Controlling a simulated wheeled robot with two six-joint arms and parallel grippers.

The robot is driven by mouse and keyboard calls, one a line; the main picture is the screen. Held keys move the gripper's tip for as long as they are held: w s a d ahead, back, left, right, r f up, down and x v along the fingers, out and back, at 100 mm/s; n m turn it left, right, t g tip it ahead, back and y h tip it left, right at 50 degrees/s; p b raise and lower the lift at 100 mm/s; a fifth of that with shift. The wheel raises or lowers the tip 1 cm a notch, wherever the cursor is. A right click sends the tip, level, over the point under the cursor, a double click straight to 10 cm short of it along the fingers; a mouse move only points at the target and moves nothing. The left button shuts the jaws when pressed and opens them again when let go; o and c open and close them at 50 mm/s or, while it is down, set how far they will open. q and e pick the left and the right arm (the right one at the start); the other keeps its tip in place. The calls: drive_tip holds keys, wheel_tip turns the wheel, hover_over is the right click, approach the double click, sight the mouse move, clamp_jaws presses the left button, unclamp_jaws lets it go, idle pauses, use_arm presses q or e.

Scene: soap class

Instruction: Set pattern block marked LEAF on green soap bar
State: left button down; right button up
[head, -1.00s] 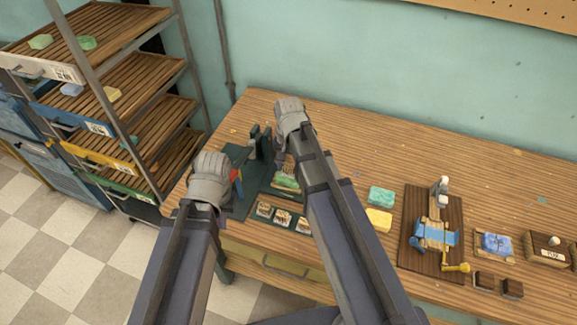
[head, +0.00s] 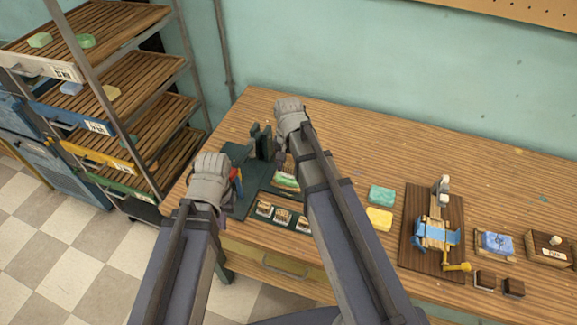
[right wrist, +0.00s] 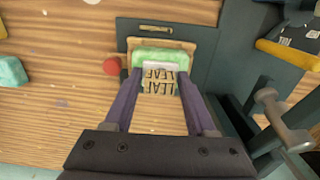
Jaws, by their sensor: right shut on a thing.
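My right gripper (right wrist: 158,88) is shut on the wooden pattern block marked LEAF (right wrist: 160,84), whose letters face the wrist camera. The green soap bar (right wrist: 158,55) lies in a shallow wooden tray (right wrist: 187,44) just beyond the block in the right wrist view. The block's far edge overlaps the soap's near edge in that view; I cannot tell whether they touch. In the head view the green soap (head: 285,179) shows beside my right arm, which hides much of the block. My left gripper (head: 233,183) is to the left of the soap, its jaws mostly hidden by its wrist.
A dark green holder with three picture blocks (head: 282,215) is at the table's front edge. A dark upright fixture (head: 263,141) stands behind the soap. Teal (head: 381,194) and yellow (head: 379,219) bars lie to the right, before a brown board (head: 418,260). A shelf rack stands at left.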

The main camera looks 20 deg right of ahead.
drive_tip(key=shift+f, duration=0.3)
idle(0.4)
drive_tip(key=o, duration=1.4)
drive_tip(key=shift+o, duration=0.8)
drive_tip(key=shift+r, duration=0.1)
drive_tip(key=shift+r+p, duration=2.85)
drive_tip(key=shift+r, duration=0.15)
